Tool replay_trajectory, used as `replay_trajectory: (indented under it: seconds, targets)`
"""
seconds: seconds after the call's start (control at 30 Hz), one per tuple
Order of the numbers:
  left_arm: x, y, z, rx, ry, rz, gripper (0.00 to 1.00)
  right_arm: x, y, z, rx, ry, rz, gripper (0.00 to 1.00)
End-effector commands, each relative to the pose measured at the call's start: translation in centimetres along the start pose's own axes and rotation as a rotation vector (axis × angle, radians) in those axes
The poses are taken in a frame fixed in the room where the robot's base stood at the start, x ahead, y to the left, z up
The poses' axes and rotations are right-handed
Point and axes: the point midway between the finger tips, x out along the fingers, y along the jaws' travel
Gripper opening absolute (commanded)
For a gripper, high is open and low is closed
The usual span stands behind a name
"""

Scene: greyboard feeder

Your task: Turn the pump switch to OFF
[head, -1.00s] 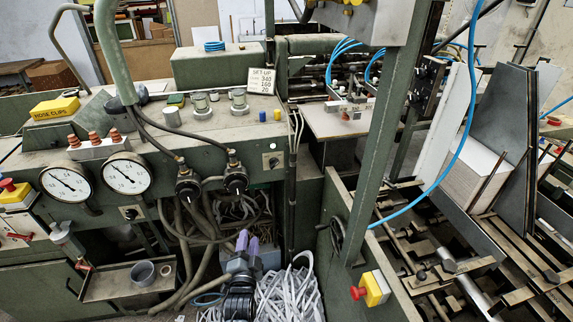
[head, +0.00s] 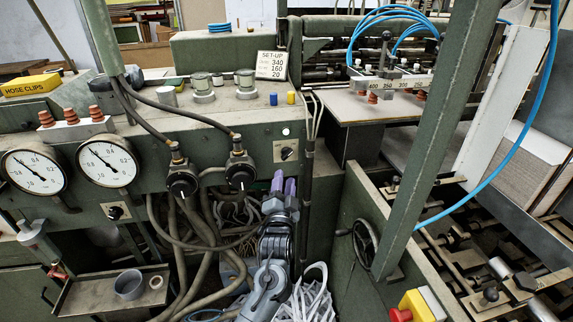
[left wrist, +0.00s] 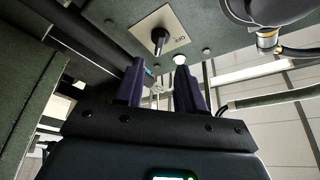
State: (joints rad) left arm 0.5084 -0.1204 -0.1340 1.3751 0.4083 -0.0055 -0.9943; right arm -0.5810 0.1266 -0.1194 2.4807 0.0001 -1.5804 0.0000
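A black rotary switch on a pale square plate (head: 286,150) sits on the front of the green panel, at its right end. In the left wrist view the switch (left wrist: 159,38) shows beyond the fingertips, with OFF lettered on its plate. A second, similar switch (head: 116,211) sits lower left under the gauges; I cannot read which one is the pump's. My left gripper (head: 284,185) has purple fingers pointing up, just below the right-hand switch. In the left wrist view its fingers (left wrist: 158,82) are apart and empty, not touching the switch. My right gripper is not in view.
Two black hose valves (head: 182,183) and drooping hoses lie left of my gripper. A dark vertical conduit (head: 307,190) runs close on its right. White strips (head: 308,300) fill the space below. A handwheel (head: 365,243) and red emergency button (head: 401,314) are at right.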

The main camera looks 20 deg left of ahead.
Motion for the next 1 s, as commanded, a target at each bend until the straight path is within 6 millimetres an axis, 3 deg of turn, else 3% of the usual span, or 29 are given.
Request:
replay_trajectory:
  seconds: [0.3, 0.5, 1.0]
  targets:
    - [5.2, 0.0, 0.1, 0.001, 0.000, -0.002, 0.38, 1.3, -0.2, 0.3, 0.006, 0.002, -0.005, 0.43]
    - [7.2, 0.1, 0.1, 0.000, -0.001, 0.000, 0.38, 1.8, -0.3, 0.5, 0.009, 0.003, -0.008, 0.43]
    - [8.3, 0.0, 0.1, 0.000, -0.001, 0.000, 0.38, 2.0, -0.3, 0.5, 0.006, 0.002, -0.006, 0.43]
